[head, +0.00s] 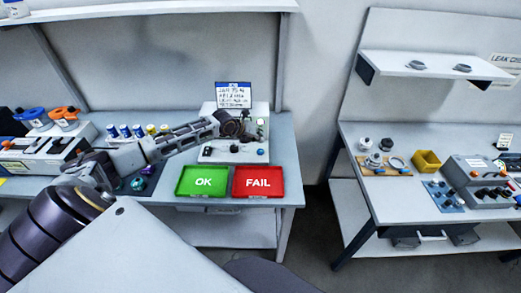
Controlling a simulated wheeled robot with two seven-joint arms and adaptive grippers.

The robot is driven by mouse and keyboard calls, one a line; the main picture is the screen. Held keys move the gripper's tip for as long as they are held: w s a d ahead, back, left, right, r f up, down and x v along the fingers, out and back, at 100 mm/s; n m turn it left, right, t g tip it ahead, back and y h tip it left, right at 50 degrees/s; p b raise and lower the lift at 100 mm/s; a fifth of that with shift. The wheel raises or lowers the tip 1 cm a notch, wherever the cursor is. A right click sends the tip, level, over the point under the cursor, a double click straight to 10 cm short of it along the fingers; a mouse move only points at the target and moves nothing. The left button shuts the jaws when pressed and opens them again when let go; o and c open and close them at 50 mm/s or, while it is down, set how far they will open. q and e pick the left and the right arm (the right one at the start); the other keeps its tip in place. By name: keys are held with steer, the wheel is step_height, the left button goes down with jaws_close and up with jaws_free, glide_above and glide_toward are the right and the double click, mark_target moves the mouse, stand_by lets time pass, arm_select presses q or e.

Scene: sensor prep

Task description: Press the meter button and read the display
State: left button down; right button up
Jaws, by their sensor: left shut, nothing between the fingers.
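A pale grey instrument box (222,155), which looks like the meter, stands at the back of the left bench. It has small knobs on its front and right side. A blue-edged panel (233,95) with lines of dark text stands above it; the text is too small to read surely, and I cannot tell if it is the display or a card. My left gripper (243,128) is shut and empty in front of the box's upper face, hiding its middle. I cannot tell if the fingertips touch it or which knob is the button. My right gripper is not in view.
A green OK tray (204,181) and a red FAIL tray (258,181) lie at the bench's front edge. Small blue and yellow containers (125,131) stand left of the box. A gap separates the right bench (385,205), which holds a yellow bin (427,162) and grey devices.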

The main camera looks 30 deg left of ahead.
arm_select(q)
steer(key=shift+r+p, duration=0.5)
steer(key=shift+r, duration=0.35)
steer(key=shift+s+f, duration=0.1)
stand_by(0.4)
